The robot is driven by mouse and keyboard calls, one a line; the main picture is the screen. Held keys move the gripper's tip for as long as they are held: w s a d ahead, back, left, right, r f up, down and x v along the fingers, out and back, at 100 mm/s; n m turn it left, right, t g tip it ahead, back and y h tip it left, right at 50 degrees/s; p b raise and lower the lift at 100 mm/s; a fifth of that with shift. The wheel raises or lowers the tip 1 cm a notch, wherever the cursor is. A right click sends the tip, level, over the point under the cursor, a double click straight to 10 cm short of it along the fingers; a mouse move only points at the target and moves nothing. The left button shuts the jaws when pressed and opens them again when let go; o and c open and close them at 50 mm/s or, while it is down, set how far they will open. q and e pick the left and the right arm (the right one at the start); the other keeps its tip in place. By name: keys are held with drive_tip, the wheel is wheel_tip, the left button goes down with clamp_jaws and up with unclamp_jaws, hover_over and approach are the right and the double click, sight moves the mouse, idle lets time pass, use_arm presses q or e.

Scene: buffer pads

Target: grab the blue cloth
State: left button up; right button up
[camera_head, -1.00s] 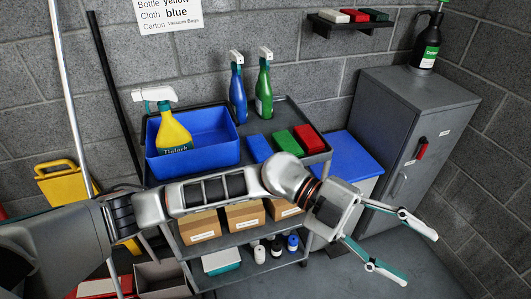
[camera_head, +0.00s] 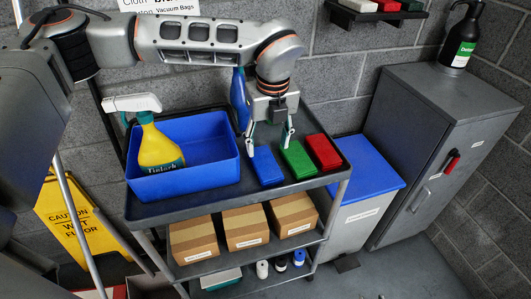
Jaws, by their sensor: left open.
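The blue cloth (camera_head: 267,167) lies folded flat on the cart's top shelf, between the blue bin and the green cloth (camera_head: 298,158). A red cloth (camera_head: 323,152) lies to the right of the green one. My left gripper (camera_head: 269,146) is open and points down over the far end of the blue cloth. Its left fingertip appears by the cloth's far left corner and its right fingertip near the gap to the green cloth. I cannot tell whether the fingertips touch anything. My right gripper is not in view.
The blue bin (camera_head: 143,188) with a yellow spray bottle (camera_head: 158,147) stands left of the cloths. A blue spray bottle (camera_head: 238,98) stands behind, partly hidden by my arm. Cardboard boxes (camera_head: 245,228) fill the lower shelf. A grey cabinet (camera_head: 419,140) stands at right.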

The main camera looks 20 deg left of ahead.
sight(265, 162)
use_arm(q)
drive_tip(key=shift+w+a+f, duration=0.1)
drive_tip(key=shift+w+a, duration=0.05)
drive_tip(key=shift+w, duration=0.05)
wheel_tip(265, 162, down, 2)
drive_tip(key=shift+a+f, duration=0.1)
drive_tip(key=shift+f, duration=0.25)
drive_tip(key=f, duration=0.4)
drive_tip(key=shift+w+a+f+p, duration=0.2)
drive_tip(key=shift+a+f+p, duration=0.05)
drive_tip(key=shift+f+p, duration=0.05)
drive_tip(key=c, duration=0.7)
drive_tip(key=shift+c, duration=0.8)
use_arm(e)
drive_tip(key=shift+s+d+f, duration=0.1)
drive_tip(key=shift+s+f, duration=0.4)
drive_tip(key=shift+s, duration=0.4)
